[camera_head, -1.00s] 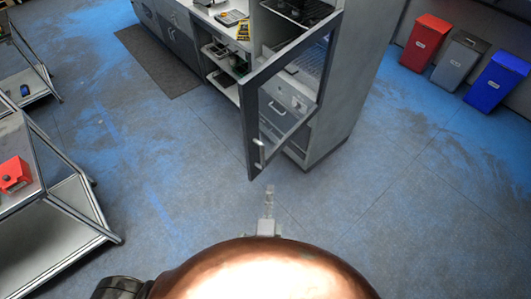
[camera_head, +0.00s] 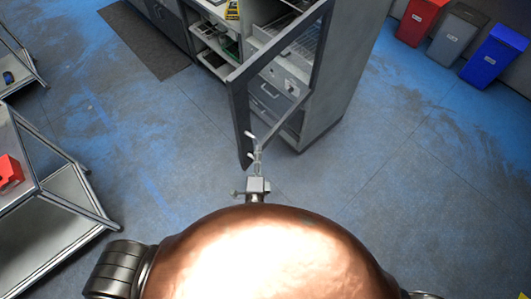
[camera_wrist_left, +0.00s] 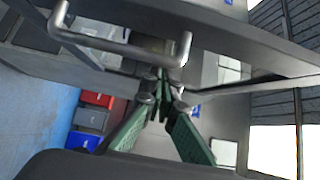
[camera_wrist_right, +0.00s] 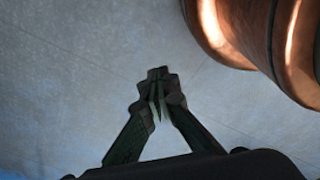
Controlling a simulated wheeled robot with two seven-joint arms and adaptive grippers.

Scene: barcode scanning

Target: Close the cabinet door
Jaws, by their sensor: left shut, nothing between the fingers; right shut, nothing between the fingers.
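The tall grey cabinet (camera_head: 345,75) stands with its framed glass door (camera_head: 238,112) wide open, swung toward me. The door's bar handle (camera_head: 249,134) is near the free edge. It also shows large at the top of the left wrist view (camera_wrist_left: 95,42). My left gripper (camera_head: 258,148) is shut and empty, right beside the handle and door edge. In the left wrist view its fingertips (camera_wrist_left: 161,75) lie just below the handle; whether they touch the door I cannot tell. My right gripper (camera_wrist_right: 158,76) is shut and empty above bare floor, with no door near it.
Red (camera_head: 422,20), grey (camera_head: 457,35) and blue (camera_head: 497,55) bins stand at the upper right. A low counter with open shelves (camera_head: 215,40) adjoins the cabinet. A metal cart (camera_head: 50,225) is at the left. Floor between cart and door is clear.

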